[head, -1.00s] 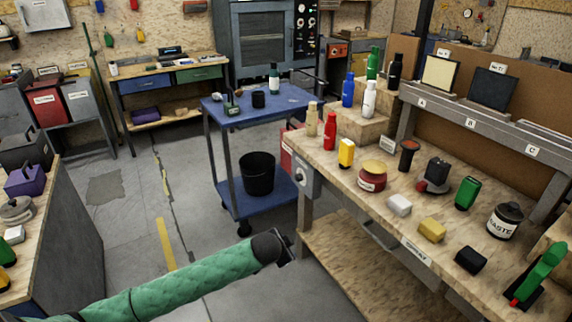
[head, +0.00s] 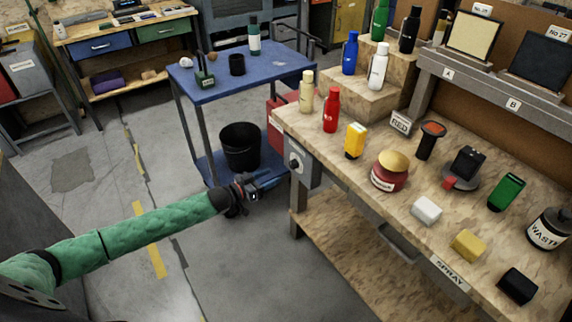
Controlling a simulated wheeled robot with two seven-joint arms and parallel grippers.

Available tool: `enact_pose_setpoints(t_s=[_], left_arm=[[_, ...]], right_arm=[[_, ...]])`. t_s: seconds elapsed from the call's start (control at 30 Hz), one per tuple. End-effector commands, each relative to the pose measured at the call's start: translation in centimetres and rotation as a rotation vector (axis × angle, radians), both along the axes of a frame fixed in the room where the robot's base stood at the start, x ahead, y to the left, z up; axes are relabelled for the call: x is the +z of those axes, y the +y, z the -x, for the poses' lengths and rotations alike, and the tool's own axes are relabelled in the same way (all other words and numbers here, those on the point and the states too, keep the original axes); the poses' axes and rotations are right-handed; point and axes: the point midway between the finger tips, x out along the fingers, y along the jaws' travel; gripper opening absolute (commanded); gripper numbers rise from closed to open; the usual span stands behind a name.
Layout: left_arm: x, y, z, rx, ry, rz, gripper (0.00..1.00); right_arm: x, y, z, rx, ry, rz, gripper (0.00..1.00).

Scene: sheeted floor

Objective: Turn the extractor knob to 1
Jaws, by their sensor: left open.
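The extractor knob (head: 295,165) is a small round dial on a grey box (head: 312,171) at the near left corner of the wooden workbench. Its setting is too small to read. My left gripper (head: 268,182), at the end of the green-sleeved arm, points right toward the box, to the left of the knob and slightly lower in the picture. It is open and appears empty. It looks apart from the knob, though the exact gap is hard to tell. My right gripper is not in view.
A blue cart (head: 232,82) with a black bin (head: 240,148) on its lower shelf stands behind the gripper. A red box (head: 279,122) is beside the knob box. The workbench (head: 345,190) holds bottles, blocks and a jar. The floor left of the arm is clear.

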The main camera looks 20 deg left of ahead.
Motion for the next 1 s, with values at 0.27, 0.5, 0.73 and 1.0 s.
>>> enact_pose_setpoints(t_s=[0.27,0.5,0.73,1.0], left_arm=[[1.2,-0.8,-0.3,-0.022,-0.001,0.09,0.52],[1.2,-2.6,-2.7,-0.021,-0.001,0.087,0.52],[1.2,-4.4,-5.0,-0.021,-0.001,0.087,0.52],[1.1,-5.1,-5.9,-0.021,-0.001,0.085,0.52]], right_arm=[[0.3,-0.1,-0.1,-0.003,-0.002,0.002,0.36],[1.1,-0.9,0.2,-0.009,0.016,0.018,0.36],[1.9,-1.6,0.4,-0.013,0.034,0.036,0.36],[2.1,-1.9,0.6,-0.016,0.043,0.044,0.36]])
